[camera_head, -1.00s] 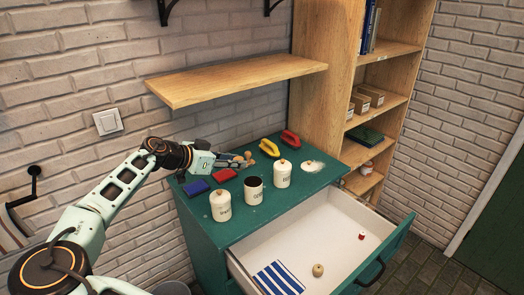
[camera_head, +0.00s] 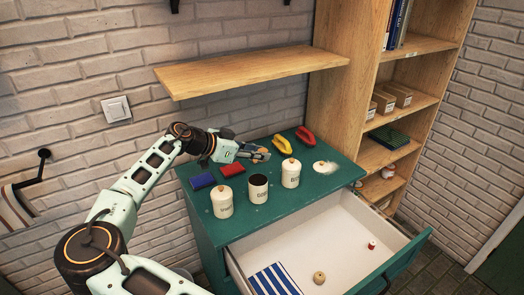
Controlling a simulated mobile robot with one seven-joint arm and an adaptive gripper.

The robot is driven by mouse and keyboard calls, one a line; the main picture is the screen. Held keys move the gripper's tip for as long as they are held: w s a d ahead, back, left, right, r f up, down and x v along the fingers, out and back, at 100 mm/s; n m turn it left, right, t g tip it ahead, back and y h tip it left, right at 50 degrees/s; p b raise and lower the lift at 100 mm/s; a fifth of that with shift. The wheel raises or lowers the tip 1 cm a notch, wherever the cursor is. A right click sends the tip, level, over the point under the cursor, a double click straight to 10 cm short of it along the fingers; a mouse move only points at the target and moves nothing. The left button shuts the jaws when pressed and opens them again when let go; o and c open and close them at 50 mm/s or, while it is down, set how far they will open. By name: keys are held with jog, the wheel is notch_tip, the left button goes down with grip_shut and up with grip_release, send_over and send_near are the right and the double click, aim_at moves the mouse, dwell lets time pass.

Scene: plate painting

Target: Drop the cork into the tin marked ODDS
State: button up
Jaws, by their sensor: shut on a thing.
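My gripper (camera_head: 262,153) is at the back of the green cabinet top, behind the tins. It is shut on a small brown thing that looks like the cork (camera_head: 264,150); the fingers hide most of it. The ODDS tin (camera_head: 258,190) is the middle of three cream tins. It stands upright and open, with a dark inside, in front of my gripper and apart from it. Its lettering is small and only partly legible.
Lidded tins stand left (camera_head: 222,203) and right (camera_head: 291,174) of it. A blue block (camera_head: 202,181), red block (camera_head: 232,170), yellow thing (camera_head: 282,145), red thing (camera_head: 305,136) and pale lid (camera_head: 325,167) lie around. The open drawer (camera_head: 345,230) juts out in front; a shelf (camera_head: 250,72) hangs above.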

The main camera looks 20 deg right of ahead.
jog(key=shift+f, duration=2.8)
jog(key=o, duration=0.7)
jog(key=shift+o, duration=0.2)
jog(key=shift+a, duration=0.1)
jog(key=v, duration=1.2)
